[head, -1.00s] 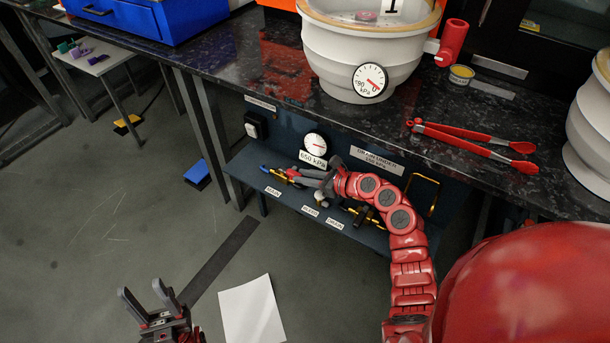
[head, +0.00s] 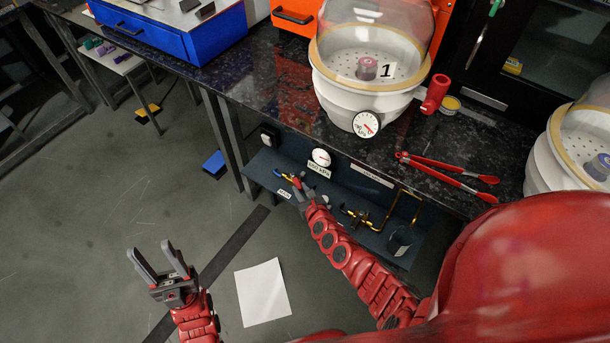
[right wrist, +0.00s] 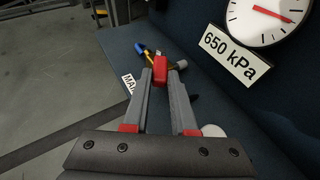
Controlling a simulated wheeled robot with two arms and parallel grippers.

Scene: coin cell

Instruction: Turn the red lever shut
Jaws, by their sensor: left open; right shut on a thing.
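The red lever (right wrist: 160,70) is between the fingertips of my right gripper (right wrist: 162,72) in the right wrist view. The gripper is shut on it. The lever sits by a brass fitting with a blue part (right wrist: 141,48), above a label starting "MA" (right wrist: 129,83). In the head view my right gripper (head: 299,184) is at the left end of the dark blue lower panel (head: 262,170), below the 650 kPa gauge (head: 321,157); the lever is small and partly hidden there. My left gripper (head: 149,250) is open and empty above the floor.
More brass valves and pipe (head: 365,217) lie right of my right gripper. The dark counter (head: 270,98) overhangs the panel. On it are a white chamber (head: 350,100) with a gauge (head: 366,124) and red tongs (head: 450,172).

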